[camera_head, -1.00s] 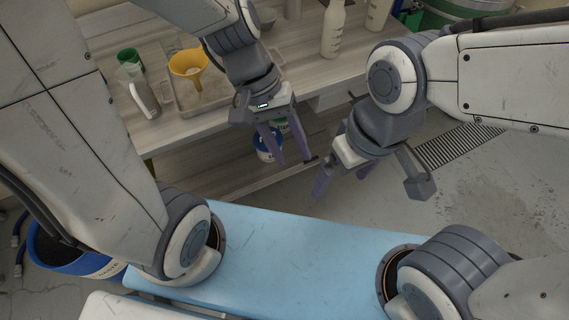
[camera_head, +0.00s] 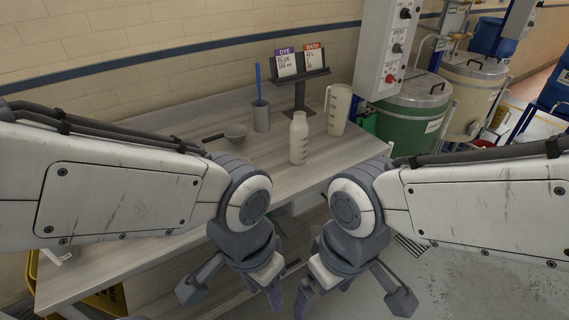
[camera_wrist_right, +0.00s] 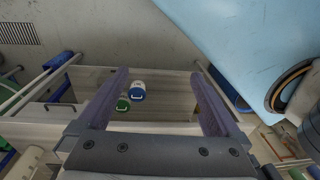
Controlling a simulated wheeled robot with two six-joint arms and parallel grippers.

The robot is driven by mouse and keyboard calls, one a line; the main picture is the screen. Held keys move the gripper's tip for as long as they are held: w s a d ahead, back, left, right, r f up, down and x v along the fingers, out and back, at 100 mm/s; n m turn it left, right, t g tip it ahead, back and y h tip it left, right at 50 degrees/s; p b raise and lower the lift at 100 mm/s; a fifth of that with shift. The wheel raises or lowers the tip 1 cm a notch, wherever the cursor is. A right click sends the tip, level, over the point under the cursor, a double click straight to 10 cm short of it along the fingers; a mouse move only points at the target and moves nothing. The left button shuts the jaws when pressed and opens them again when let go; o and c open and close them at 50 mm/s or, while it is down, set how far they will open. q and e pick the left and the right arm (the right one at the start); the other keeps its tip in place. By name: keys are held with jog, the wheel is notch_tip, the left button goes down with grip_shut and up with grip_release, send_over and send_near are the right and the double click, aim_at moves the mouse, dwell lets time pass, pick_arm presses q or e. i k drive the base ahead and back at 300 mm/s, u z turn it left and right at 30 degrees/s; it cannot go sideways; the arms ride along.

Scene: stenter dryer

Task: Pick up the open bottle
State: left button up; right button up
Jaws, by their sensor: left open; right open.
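A white bottle (camera_head: 299,138) with dark markings stands upright on the table, right of its middle, in the head view. Its narrow top shows no clear cap, but it is too small to be sure. My left gripper (camera_head: 277,290) and my right gripper (camera_head: 308,292) hang side by side in front of the table, below and nearer than the bottle, apart from it. The right wrist view shows the right gripper (camera_wrist_right: 162,88) open and empty, its two purple fingers spread. The bottle cannot be made out in that view.
A pale jug (camera_head: 338,108) stands just right of the bottle. Behind are a sign stand (camera_head: 300,92) and a grey cup (camera_head: 261,115) with a blue rod. A small bowl (camera_head: 236,132) lies to the left. A green drum (camera_head: 412,112) stands beyond the table's right end.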

aim_at(299, 128)
jog(key=i, duration=1.4)
